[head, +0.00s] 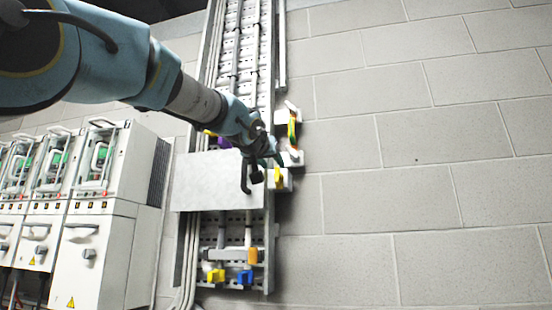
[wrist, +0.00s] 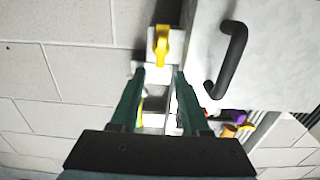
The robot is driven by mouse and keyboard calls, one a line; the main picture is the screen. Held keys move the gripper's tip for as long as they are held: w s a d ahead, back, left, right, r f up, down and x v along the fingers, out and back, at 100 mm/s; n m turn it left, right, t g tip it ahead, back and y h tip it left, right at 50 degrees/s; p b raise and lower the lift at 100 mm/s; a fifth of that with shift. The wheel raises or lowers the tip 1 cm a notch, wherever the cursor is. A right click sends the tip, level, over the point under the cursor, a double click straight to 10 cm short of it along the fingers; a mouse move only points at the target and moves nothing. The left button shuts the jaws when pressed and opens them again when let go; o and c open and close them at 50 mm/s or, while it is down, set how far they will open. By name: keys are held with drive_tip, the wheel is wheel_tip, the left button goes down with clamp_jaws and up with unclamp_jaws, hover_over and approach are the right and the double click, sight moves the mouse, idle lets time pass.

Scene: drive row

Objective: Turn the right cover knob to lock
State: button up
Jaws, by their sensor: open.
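The cover (head: 215,182) is a pale flat panel on the wall rack, with a dark bar handle (head: 246,178) near its right edge. The cover (wrist: 275,50) and its black handle (wrist: 230,60) also fill the right of the wrist view. A yellow knob (head: 278,177) sits on a white block at the cover's right edge. In the wrist view, the yellow knob (wrist: 162,42) lies just beyond the fingertips, roughly centred between them. My gripper (wrist: 160,74) is open, with its green fingers spread apart and no visible contact with the knob. In the head view, my gripper (head: 262,158) partly overlaps the cover's upper right corner.
A green, yellow and orange part (head: 292,130) is on the rack's right side above the knob. Blue and yellow parts (head: 245,277) sit below the cover. White electrical cabinets (head: 105,215) stand at left. The block wall (head: 420,200) at right is bare.

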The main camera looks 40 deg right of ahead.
sight(276, 168)
drive_tip(key=shift+p+x, duration=1.55)
drive_tip(key=shift+x, duration=0.9)
clamp_jaws()
